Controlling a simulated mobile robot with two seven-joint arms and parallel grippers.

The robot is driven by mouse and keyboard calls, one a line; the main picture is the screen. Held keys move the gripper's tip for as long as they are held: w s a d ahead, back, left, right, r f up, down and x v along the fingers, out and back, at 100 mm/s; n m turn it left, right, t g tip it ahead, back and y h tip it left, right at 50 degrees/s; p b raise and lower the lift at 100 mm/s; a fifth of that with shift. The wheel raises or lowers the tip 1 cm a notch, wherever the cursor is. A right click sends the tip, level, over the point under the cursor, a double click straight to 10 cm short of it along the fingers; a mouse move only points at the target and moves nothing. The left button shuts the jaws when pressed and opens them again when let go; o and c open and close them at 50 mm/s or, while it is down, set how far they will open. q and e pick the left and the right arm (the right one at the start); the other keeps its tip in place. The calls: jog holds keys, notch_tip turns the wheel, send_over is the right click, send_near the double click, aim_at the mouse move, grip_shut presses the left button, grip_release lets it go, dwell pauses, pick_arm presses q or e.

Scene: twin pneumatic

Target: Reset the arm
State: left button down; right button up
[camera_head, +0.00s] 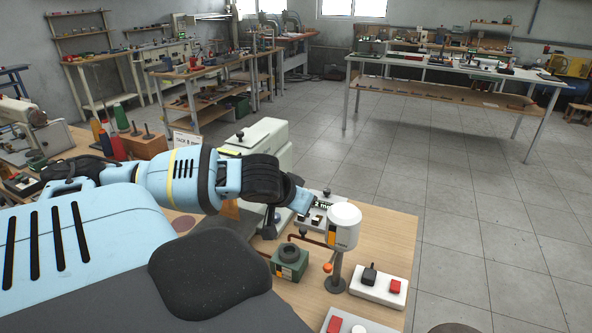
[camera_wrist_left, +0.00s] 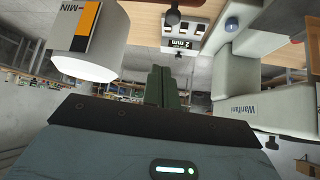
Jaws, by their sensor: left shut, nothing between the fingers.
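My left arm reaches in from the left in the head view and is bent over the workbench. My left gripper (camera_head: 311,203) is beside the white cylinder (camera_head: 343,226) on its dark post and above the control box (camera_head: 325,218) with a "2 mm" display. In the left wrist view, the dark green fingers (camera_wrist_left: 166,87) are shut together with nothing between them. There, the cylinder (camera_wrist_left: 88,40) with an orange "MIN" label is at upper left, the control box (camera_wrist_left: 185,35) at top. The right gripper is not in view.
A cream machine (camera_head: 262,146) stands behind my wrist. Thread spools (camera_head: 121,116) stand at left.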

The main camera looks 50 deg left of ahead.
pick_arm(q)
jog(key=shift+s+d+r, duration=0.2)
jog(key=shift+s+r, duration=0.15)
jog(key=shift+w, duration=0.1)
dwell(0.3)
jog(key=s+d+f+m+g+h, duration=0.1)
jog(key=s+d+f+m+g, duration=0.1)
jog(key=s+d+f, duration=0.65)
jog(key=s+d+f+m+g+h, duration=0.1)
jog(key=s+d+f+m+g, duration=0.1)
jog(key=s+d+f, duration=0.65)
jog(key=s+d+f+g, duration=0.2)
jog(key=s+d+f, duration=0.3)
jog(key=s, duration=0.4)
jog(key=w+f+t+h, duration=0.1)
jog(key=w+f+t, duration=0.2)
jog(key=f, duration=0.2)
jog(key=w+d+f+m+t, duration=0.1)
jog(key=w+f+t, duration=0.2)
jog(key=f+t, duration=0.1)
jog(key=shift+d+f+h, duration=0.3)
jog(key=shift+f+h, duration=0.1)
jog(key=shift+f, duration=0.5)
